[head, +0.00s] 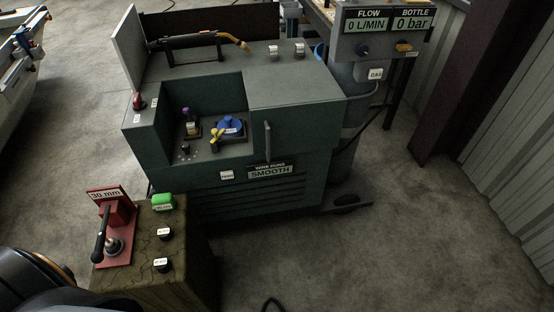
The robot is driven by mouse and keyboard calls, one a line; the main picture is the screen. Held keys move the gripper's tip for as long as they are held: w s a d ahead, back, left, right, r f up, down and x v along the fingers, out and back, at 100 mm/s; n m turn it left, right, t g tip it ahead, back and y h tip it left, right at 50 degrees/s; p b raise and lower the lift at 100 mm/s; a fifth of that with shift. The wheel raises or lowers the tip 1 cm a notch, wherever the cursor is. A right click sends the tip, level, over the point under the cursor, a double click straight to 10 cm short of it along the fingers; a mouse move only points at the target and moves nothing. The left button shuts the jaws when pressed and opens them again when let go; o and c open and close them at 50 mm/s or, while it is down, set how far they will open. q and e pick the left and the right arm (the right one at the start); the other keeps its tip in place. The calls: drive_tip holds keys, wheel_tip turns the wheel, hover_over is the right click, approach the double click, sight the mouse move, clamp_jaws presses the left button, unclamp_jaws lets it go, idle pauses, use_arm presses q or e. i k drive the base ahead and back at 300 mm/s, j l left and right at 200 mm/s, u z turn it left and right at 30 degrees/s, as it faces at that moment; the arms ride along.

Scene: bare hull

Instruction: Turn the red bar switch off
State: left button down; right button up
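A small red switch (138,101) stands on the left ledge of the dark green machine (298,112), with a small white label in front of it. It is too small to tell how its bar is turned. Neither gripper shows in the head view. A dark rounded part at the lower left looks like a link of my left arm.
A brown box (190,262) at the front left carries a red clamp (117,214) marked 30 mm, a green block (162,202) and two black knobs. A torch (186,40) lies on the machine's top. A gauge panel (386,33) stands behind at right. The floor at right is clear.

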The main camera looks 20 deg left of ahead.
sight(137, 104)
drive_tip(key=u, duration=1.6)
drive_tip(key=i+l, duration=0.15)
drive_tip(key=l, duration=0.15)
drive_tip(key=i+l+u, duration=0.15)
drive_tip(key=l, duration=0.4)
drive_tip(key=i+u, duration=0.05)
